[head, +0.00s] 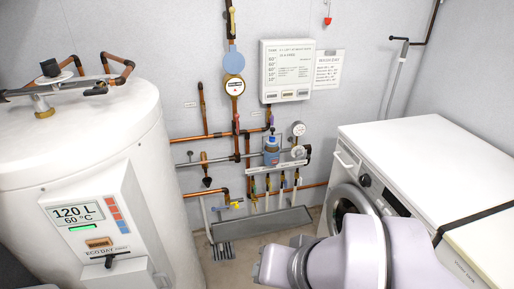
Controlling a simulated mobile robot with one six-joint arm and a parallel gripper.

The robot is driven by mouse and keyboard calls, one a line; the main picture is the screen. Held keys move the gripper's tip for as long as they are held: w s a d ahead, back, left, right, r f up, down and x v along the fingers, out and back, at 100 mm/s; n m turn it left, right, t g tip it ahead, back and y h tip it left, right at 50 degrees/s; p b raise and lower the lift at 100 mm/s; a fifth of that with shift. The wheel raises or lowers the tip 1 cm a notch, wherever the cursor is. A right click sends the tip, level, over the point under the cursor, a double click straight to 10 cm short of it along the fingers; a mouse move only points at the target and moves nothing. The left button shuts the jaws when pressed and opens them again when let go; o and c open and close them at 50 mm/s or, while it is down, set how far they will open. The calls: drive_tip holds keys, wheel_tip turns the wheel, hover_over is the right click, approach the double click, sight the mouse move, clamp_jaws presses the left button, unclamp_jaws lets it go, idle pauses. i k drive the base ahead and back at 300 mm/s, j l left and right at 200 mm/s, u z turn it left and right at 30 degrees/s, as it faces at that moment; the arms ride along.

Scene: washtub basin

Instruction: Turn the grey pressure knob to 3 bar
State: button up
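A small round grey knob (298,152) sits among the pipework on the back wall. It looks like the pressure knob, but its marks and setting are too small to read. A round white-faced gauge (298,128) is just above it; its needle cannot be read. My light grey arm comes in at the bottom right, well in front of the wall and apart from the knob. No gripper fingers can be made out, so their opening does not show.
A white water tank (150,165) with a display fills the left. A white washing machine (420,165) stands at right. A water meter (235,87), control box (287,70) and grey trough (262,223) are by the wall.

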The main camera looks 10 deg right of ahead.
sight(299, 153)
drive_tip(key=i+j, duration=0.1)
drive_tip(key=i, duration=0.45)
drive_tip(key=i+j+z, duration=0.1)
drive_tip(key=i, duration=0.5)
drive_tip(key=i+j, duration=0.15)
drive_tip(key=i, duration=0.4)
drive_tip(key=i+l, duration=0.3)
drive_tip(key=l, duration=0.25)
